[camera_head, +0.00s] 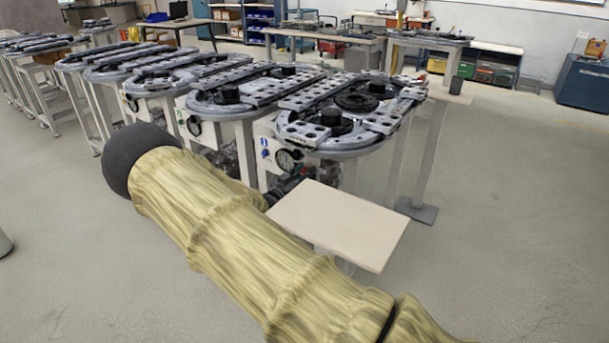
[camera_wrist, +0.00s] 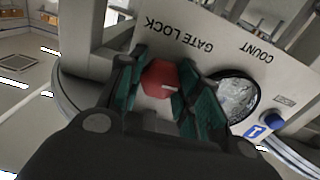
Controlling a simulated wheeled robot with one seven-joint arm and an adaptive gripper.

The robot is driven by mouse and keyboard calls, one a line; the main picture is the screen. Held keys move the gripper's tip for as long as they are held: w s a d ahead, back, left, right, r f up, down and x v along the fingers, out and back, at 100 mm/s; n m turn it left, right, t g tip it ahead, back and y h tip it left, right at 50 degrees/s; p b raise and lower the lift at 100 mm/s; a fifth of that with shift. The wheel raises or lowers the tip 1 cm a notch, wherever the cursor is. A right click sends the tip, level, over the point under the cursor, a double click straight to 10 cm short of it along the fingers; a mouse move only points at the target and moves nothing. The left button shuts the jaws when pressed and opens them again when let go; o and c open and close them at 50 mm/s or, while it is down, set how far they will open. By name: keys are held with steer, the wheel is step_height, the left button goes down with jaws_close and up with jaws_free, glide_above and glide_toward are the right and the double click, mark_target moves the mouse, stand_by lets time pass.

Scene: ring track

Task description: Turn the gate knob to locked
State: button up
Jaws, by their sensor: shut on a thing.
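In the head view my gripper (camera_head: 290,187) is at the front of the nearest ring track (camera_head: 345,140), partly hidden by my arm and a beige board. The knob itself is hidden there. I cannot read a locked or unlocked mark.
A round gauge (camera_wrist: 237,97) marked COUNT and a blue knob (camera_wrist: 274,121) are beside the gate knob on the panel. A flat beige board (camera_head: 340,225) is close to my arm. More ring tracks (camera_head: 150,85) stand in a row to the left. The floor at right is clear.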

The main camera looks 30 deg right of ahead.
steer(key=n, duration=0.4)
steer(key=n+p, duration=0.1)
steer(key=n, duration=0.3)
steer(key=shift+n+p, duration=0.3)
steer(key=n+p, duration=0.1)
steer(key=n, duration=0.3)
steer(key=shift+n, duration=0.3)
steer(key=shift+a+n+p, duration=0.1)
steer(key=shift+n+p, duration=0.55)
steer(key=shift+n, duration=1.35)
steer(key=o, duration=1)
steer(key=shift+o, duration=0.2)
steer(key=v, duration=1.2)
